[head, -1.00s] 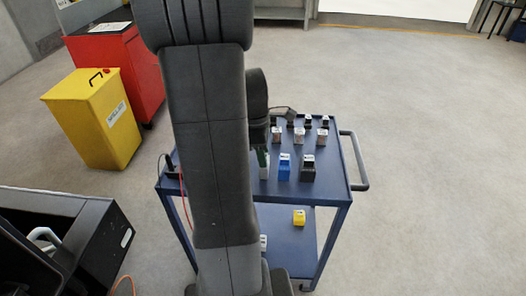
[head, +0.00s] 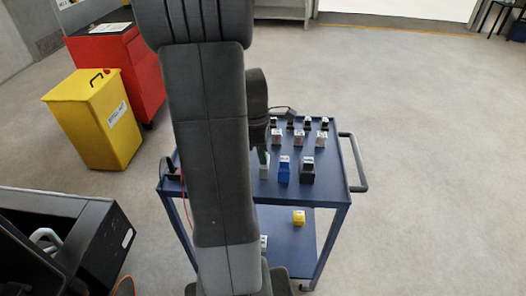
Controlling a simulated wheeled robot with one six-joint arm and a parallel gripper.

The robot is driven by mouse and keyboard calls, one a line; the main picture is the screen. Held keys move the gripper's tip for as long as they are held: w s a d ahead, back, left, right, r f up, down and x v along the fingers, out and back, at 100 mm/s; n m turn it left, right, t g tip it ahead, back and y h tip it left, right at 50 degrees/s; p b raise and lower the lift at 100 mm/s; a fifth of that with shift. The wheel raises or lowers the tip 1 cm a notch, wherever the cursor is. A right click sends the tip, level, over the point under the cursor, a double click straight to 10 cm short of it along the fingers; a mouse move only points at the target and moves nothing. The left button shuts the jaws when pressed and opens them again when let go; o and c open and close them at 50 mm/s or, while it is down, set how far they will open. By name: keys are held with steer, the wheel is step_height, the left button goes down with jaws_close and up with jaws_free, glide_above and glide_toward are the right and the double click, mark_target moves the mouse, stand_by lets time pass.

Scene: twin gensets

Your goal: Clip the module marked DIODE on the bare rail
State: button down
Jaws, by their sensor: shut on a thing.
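My gripper's fingers are hidden behind my own arm, which fills the left-centre of the head view, so I cannot see what is between them. Small modules stand on the blue cart's top (head: 325,188): a green and white one (head: 264,168) right beside my arm, a blue one (head: 284,172) and a black one with a white top (head: 307,173). Behind them are pale modules with reddish fronts (head: 300,139) and a back row of dark ones (head: 308,123). Markings are too small to read, so I cannot tell which is DIODE. I cannot make out the bare rail.
A yellow module (head: 299,217) and a white one (head: 263,242) lie on the cart's lower shelf. The cart's handle (head: 355,162) sticks out right. A yellow bin (head: 92,120), red cabinet (head: 128,65) and black housing (head: 95,240) stand left. Floor at right is clear.

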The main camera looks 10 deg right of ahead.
steer(key=shift+r+p, duration=3.1)
steer(key=shift+r, duration=0.5)
